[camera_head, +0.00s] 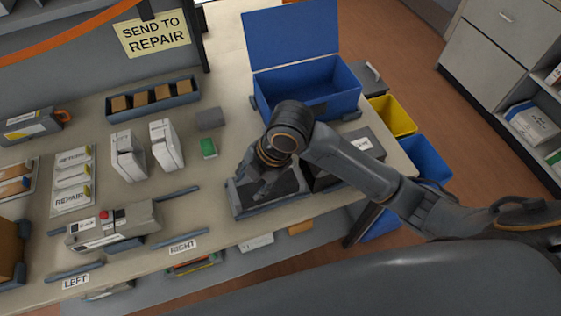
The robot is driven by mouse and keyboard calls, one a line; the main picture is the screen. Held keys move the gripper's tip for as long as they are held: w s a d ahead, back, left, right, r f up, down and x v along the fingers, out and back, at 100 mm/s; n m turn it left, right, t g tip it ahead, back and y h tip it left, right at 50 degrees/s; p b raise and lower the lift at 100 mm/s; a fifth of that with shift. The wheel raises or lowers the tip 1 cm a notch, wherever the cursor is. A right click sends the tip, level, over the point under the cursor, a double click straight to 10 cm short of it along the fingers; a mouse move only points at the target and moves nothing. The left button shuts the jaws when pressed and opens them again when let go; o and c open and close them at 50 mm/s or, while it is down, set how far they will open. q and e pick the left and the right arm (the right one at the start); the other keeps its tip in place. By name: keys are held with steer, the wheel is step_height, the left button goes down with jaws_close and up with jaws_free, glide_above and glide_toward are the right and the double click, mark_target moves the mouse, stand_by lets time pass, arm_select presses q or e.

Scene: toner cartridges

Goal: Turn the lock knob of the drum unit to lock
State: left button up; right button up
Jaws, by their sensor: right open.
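A grey, boxy unit (112,229) that looks like the drum unit lies on the table at the lower left, between dark rails near the LEFT and RIGHT labels. A small red part (103,214) on its top may be the lock knob; its setting is too small to read. My right gripper (258,187) is open and empty, pointing down over a dark tray (240,207), well to the right of the unit. My wrist hides part of the tray. My left gripper does not show.
A blue open-lid bin (283,92) stands behind my right arm. White cartridges (129,157), a green block (208,148) and REPAIR-labelled cards (72,198) lie on the table. Yellow (392,117) and blue (425,158) bins stand off its right edge. The table between unit and tray is mostly clear.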

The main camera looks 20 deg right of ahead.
steer(key=w+d+r+n+g+h, duration=0.2)
steer(key=w+d+r+n+h, duration=0.25)
steer(key=d+r+n, duration=0.6)
steer(key=shift+n+y, duration=0.25)
steer(key=shift+n, duration=0.4)
steer(key=f+p, duration=0.1)
steer(key=f, duration=0.4)
steer(key=a+f, duration=0.1)
steer(key=f, duration=0.4)
steer(key=a+f+p, duration=0.1)
steer(key=f, duration=0.4)
steer(key=shift+w+f+p, duration=0.3)
steer(key=shift+w, duration=0.05)
jaws_close()
